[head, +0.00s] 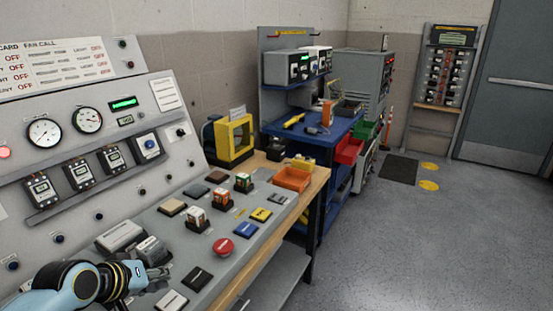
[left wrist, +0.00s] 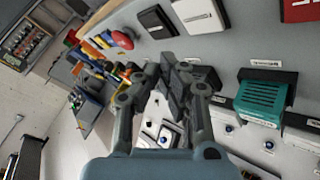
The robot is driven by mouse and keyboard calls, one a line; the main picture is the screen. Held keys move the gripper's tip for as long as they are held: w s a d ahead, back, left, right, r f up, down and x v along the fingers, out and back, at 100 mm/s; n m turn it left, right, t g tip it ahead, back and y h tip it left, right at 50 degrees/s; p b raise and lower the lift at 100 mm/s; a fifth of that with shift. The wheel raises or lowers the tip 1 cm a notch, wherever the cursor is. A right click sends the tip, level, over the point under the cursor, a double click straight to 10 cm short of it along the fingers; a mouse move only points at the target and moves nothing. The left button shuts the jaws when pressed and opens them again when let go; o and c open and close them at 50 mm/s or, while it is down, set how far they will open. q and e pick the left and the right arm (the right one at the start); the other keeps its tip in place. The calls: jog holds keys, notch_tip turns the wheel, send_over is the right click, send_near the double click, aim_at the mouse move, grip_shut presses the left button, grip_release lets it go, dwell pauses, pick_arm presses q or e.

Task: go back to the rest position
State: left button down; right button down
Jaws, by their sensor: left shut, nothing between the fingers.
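My left gripper (head: 158,274) is at the lower left of the head view, over the sloped desk of the control console (head: 120,190). In the left wrist view the same gripper (left wrist: 178,72) has its fingers together with nothing between them. It is close to the console's panel, and I cannot tell whether it touches it. My right gripper does not show in either view.
A red push button (head: 223,247) and several coloured blocks sit on the console desk. An orange bin (head: 292,179) stands on the wooden edge. A blue workbench (head: 325,135) stands beyond. The grey floor (head: 430,240) at the right is clear.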

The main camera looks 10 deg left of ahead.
pick_arm(q)
jog(key=s+d+r+m+g+y, duration=0.15)
jog(key=s+r, duration=0.25)
jog(key=s, duration=0.4)
jog(key=s+d+r+m+g, duration=0.1)
jog(key=s+r+m+g, duration=0.2)
jog(key=s, duration=0.6)
jog(key=s+d+r+m+g+y, duration=0.1)
jog(key=s+r+m, duration=0.2)
jog(key=s+r, duration=0.4)
notch_tip(320, 180, down, 36)
jog(key=s+a+b, duration=0.2)
jog(key=b, duration=0.9)
jog(key=s+f+b, duration=0.3)
jog(key=s+f, duration=0.3)
jog(key=f, duration=0.3)
jog(key=s+a+f+g+b, duration=0.1)
jog(key=s+f+b, duration=0.2)
jog(key=s+f, duration=0.4)
jog(key=s+f+g+b, duration=0.1)
jog(key=s+f+b, duration=0.3)
jog(key=f, duration=0.9)
jog(key=s+n, duration=0.1)
jog(key=s, duration=0.2)
jog(key=shift+a, duration=0.3)
jog(key=shift+g, duration=0.25)
